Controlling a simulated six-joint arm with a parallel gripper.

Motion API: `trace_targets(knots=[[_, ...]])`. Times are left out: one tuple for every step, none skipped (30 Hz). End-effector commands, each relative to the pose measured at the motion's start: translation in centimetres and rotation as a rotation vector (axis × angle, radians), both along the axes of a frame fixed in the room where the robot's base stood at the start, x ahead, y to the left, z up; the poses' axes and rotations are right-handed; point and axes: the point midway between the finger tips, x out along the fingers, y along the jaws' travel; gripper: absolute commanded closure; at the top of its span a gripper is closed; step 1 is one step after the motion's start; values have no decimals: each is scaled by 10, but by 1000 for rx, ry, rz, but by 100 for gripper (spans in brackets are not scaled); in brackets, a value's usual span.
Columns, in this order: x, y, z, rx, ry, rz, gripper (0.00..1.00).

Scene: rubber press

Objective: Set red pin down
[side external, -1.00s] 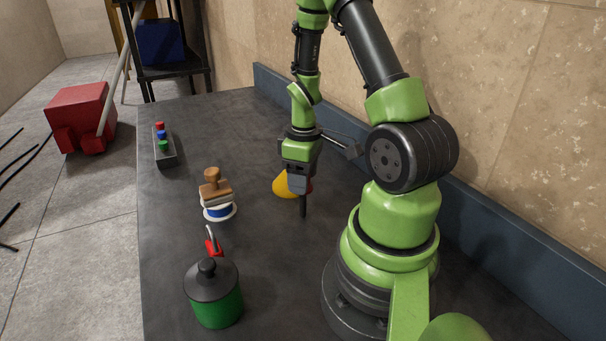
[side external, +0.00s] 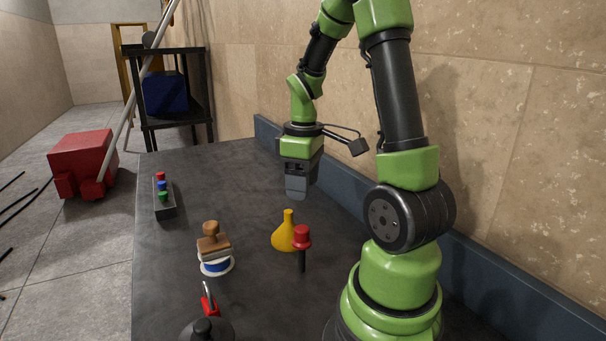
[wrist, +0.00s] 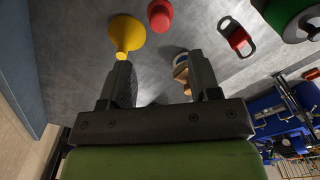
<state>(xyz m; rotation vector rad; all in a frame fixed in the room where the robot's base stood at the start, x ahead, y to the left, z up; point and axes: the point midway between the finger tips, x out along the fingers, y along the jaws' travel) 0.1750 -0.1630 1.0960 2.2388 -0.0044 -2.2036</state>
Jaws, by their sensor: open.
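The red pin (side external: 302,238) has a red cap on a dark shaft and stands upright on the dark table, just in front of and to the right of a yellow funnel-like piece (side external: 286,235) in the side view. In the wrist view the red cap (wrist: 160,15) shows at the top edge, beside the yellow piece (wrist: 126,36). My gripper (side external: 297,194) is raised above and apart from the pin. In the wrist view my gripper (wrist: 160,78) has its two fingers spread, with nothing between them.
A wooden-handled stamp (side external: 213,240) rests on a blue-and-white round base. A red padlock (side external: 209,303) and a dark-lidded canister (side external: 206,329) stand in front. A button box (side external: 163,196) lies at the left edge. A blue wall strip (side external: 345,193) borders the right.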

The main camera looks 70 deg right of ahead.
Motion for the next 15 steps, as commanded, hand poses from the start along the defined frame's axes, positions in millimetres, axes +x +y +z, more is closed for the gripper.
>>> trace_targets(knots=[[0,0,6,-3,-3,0,43],[0,0,8,-3,-4,0,43],[0,0,11,-2,-2,-1,43],[0,1,13,-3,-3,-1,43],[1,2,15,-5,-7,-2,43],[2,6,19,-9,-17,-6,43],[4,10,24,-15,-29,-13,43],[7,16,29,-22,-46,-21,43],[10,26,37,-31,-76,-36,43],[13,35,44,-37,-105,-50,43],[15,46,51,-41,-137,-66,43],[17,62,62,-41,-186,-92,43],[17,74,69,-37,-225,-111,43],[16,87,77,-27,-265,-132,43],[14,103,85,-8,-315,-158,43]])
